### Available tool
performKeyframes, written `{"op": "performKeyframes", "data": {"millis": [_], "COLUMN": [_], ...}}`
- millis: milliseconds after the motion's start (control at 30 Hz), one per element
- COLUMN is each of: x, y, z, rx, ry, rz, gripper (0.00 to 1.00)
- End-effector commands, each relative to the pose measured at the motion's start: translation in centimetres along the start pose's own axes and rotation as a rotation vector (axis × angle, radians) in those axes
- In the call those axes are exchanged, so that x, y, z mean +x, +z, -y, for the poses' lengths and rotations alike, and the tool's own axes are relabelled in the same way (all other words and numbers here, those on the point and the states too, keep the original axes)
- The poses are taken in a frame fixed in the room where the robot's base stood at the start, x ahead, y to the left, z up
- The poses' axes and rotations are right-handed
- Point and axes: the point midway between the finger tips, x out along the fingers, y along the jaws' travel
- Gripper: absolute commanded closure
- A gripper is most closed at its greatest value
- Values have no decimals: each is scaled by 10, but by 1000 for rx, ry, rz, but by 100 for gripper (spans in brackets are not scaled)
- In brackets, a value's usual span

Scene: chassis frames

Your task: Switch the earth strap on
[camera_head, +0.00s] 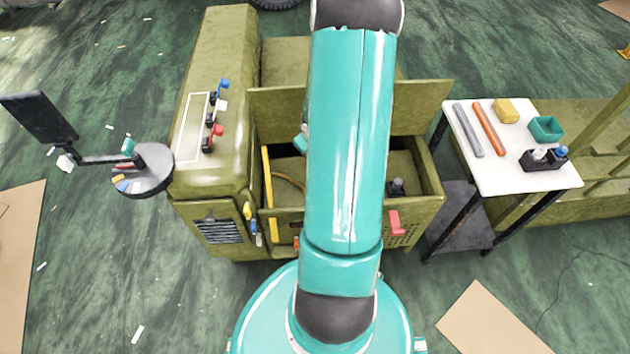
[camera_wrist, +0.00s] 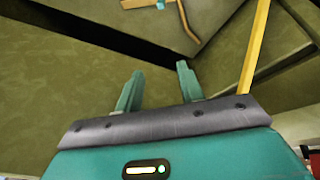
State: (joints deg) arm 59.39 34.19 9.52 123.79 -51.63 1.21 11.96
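I cannot tell which part is the earth strap. A panel on the green cabinet in the head view carries a blue-handled lever (camera_head: 222,86), a white-tipped lever (camera_head: 220,105) and a red-handled lever (camera_head: 215,132). A tan cable (camera_head: 290,181) lies inside the open green box, and it also shows in the wrist view (camera_wrist: 187,22). A yellow bar (camera_head: 267,176) stands at the box's left side, and it also shows in the wrist view (camera_wrist: 256,45). My gripper (camera_wrist: 158,82) is open and empty, with its fingers apart over green panels. My arm mostly hides it in the head view.
A white-topped table (camera_head: 490,180) with tools and small containers stands right. A round tray (camera_head: 150,178) on an arm juts out left. Cardboard sheets lie on the floor.

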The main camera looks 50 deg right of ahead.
Motion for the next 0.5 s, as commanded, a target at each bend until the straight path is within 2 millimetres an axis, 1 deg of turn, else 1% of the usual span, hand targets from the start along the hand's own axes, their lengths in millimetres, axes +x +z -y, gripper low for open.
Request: {"op": "performKeyframes", "data": {"millis": [33, 200, 300, 400, 500], "x": [16, 56, 72, 82, 87], "y": [14, 48, 63, 73, 76], "z": [-4, -7, -6, -5, -4], "rx": [16, 58, 77, 89, 94], "ry": [-22, -90, -122, -143, -152], "rz": [3, -16, -30, -40, -46], "gripper": [62, 62, 62, 62, 62]}}
